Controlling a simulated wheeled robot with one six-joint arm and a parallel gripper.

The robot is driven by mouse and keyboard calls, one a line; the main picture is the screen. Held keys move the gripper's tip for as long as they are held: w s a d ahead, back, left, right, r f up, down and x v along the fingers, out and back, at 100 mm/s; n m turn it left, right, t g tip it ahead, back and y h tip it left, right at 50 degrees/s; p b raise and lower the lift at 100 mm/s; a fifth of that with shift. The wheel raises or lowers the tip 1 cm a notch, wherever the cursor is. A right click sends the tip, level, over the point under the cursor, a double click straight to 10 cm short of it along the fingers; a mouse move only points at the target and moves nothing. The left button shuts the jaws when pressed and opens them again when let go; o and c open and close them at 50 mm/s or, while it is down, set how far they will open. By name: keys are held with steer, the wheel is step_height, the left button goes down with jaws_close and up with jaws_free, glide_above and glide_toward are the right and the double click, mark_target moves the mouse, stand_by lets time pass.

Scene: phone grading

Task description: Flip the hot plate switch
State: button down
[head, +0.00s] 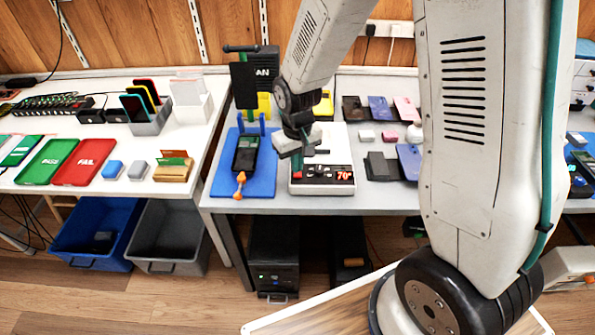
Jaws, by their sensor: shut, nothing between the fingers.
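The hot plate (338,158) is a white slab on the grey bench, with a dark front panel (322,175) that has small buttons and a red "70°" display. My gripper (297,160) is over the left part of the hot plate, close to the front panel. It is shut and empty. The gripper and its fingers hide the left part of the plate's top and some of the panel. I cannot tell whether the fingertips touch the panel, and the switch's position is too small to make out.
A blue mat (262,183) with a dark phone (245,153) and an orange-handled tool (239,186) lies left of the plate. Phone parts and cases (383,168) lie to the right. Green and red trays (85,161) are on the left table. Blue (88,258) and grey bins stand below.

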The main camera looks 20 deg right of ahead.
steer(key=shift+f, duration=0.95)
stand_by(0.5)
steer(key=shift+r, duration=3.55)
steer(key=s+d+r, duration=0.3)
steer(key=s+r, duration=0.6)
steer(key=s, duration=0.3)
steer(key=s+d+r+m+t, duration=0.1)
steer(key=s+d+r, duration=0.2)
steer(key=s+r, duration=0.7)
steer(key=shift+s+r+m, duration=0.25)
steer(key=shift+s+m, duration=0.05)
steer(key=shift+s, duration=0.65)
